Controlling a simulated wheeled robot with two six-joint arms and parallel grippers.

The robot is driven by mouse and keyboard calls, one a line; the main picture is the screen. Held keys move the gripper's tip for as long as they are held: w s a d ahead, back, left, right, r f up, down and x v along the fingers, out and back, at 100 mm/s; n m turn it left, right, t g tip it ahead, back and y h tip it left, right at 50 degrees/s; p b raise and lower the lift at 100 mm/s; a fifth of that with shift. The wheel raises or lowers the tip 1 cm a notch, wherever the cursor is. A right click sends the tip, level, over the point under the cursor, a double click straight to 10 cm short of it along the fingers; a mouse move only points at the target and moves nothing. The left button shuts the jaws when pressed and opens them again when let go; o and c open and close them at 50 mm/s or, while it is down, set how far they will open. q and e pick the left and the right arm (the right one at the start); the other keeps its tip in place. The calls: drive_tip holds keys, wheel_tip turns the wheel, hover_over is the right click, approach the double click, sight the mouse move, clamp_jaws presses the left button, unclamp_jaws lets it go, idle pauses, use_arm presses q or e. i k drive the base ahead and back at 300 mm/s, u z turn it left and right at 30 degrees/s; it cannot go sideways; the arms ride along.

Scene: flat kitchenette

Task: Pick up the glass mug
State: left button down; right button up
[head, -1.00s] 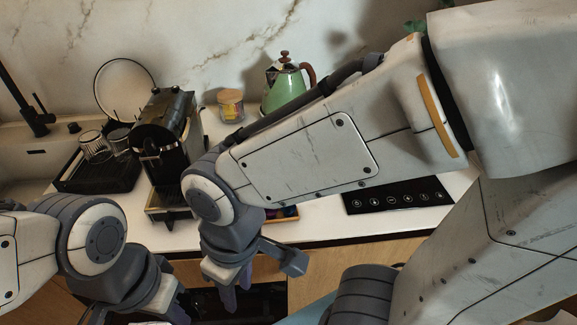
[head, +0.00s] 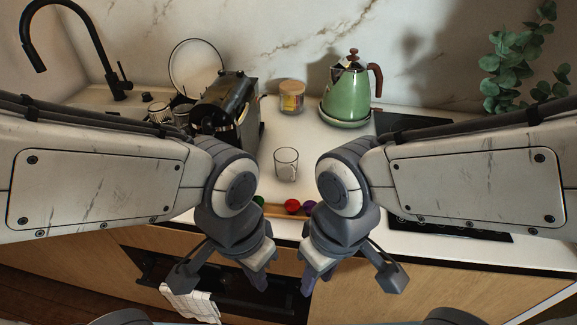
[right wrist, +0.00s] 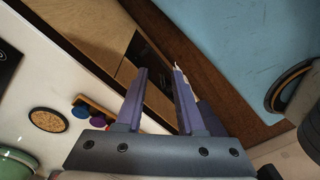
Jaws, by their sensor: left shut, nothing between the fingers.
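A clear glass mug (head: 286,164) stands upright on the white counter, in the middle of the head view. Whether it has a handle is too small to tell. My left gripper (head: 262,283) points down in front of the counter edge, nearer to me than the mug, shut and empty. My right gripper (head: 308,280) hangs just right of it, also before the counter. In the right wrist view its two fingers (right wrist: 161,72) are apart with nothing between them; the mug is not visible there.
Behind are a coffee machine (head: 229,103), a jar (head: 292,97) and a green kettle (head: 347,97). A towel (head: 190,302) hangs below. Counter around the mug is clear.

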sight(286, 159)
drive_tip(key=z, duration=0.55)
drive_tip(key=k, duration=1.3)
drive_tip(key=u, duration=0.05)
drive_tip(key=i, duration=0.6)
drive_tip(key=u, duration=0.85)
drive_tip(key=i, duration=0.9)
drive_tip(key=z, duration=0.15)
